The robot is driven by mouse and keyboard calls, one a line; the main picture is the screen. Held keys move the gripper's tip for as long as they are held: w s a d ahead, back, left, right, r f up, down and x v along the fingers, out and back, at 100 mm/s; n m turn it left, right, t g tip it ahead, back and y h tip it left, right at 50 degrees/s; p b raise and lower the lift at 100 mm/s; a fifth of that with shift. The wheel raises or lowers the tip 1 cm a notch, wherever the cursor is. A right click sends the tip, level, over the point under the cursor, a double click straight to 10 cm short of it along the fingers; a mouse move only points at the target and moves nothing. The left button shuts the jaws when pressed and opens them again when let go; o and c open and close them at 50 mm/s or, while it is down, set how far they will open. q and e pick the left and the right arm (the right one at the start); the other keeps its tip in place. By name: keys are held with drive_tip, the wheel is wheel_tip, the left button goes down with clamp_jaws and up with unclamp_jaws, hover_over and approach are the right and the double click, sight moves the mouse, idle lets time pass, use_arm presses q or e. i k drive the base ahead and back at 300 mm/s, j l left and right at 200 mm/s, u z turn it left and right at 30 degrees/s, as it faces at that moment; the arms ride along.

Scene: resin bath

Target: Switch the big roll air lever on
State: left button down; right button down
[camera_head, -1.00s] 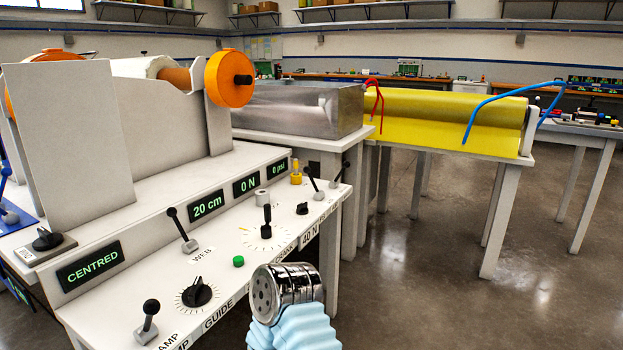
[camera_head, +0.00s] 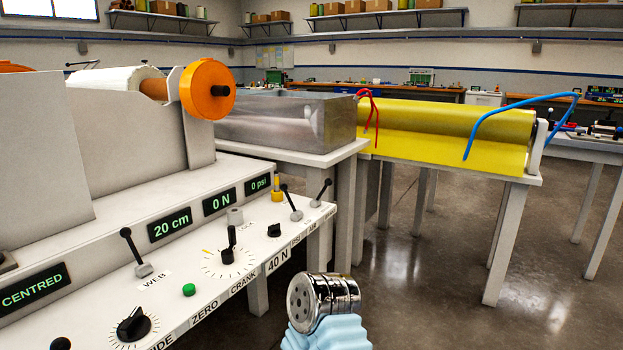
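Two black-knobbed levers stand at the far right end of the white control panel (camera_head: 75,285): a left one (camera_head: 291,203) and a right one (camera_head: 321,193). Small print in front of them seems to include "AIR", but I cannot tell which lever it names. The left one leans left, the right one leans right. The pressure display (camera_head: 259,184) reads 0 psi. A chrome wrist part of mine with a pale blue sleeve shows at the bottom centre, in front of the panel, apart from the levers. No gripper fingers are in view.
A yellow fitting (camera_head: 277,188), a black knob (camera_head: 274,231), a crank dial (camera_head: 229,256), a green button (camera_head: 189,290) and the WEB lever (camera_head: 138,254) share the panel. A metal bath (camera_head: 285,120) and yellow roll (camera_head: 450,130) stand behind.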

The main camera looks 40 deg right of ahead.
sight(283, 188)
drive_tip(key=l+z, duration=0.2)
drive_tip(key=l, duration=0.95)
drive_tip(key=i+l+z, duration=0.2)
drive_tip(key=l, duration=0.9)
drive_tip(key=k, duration=0.1)
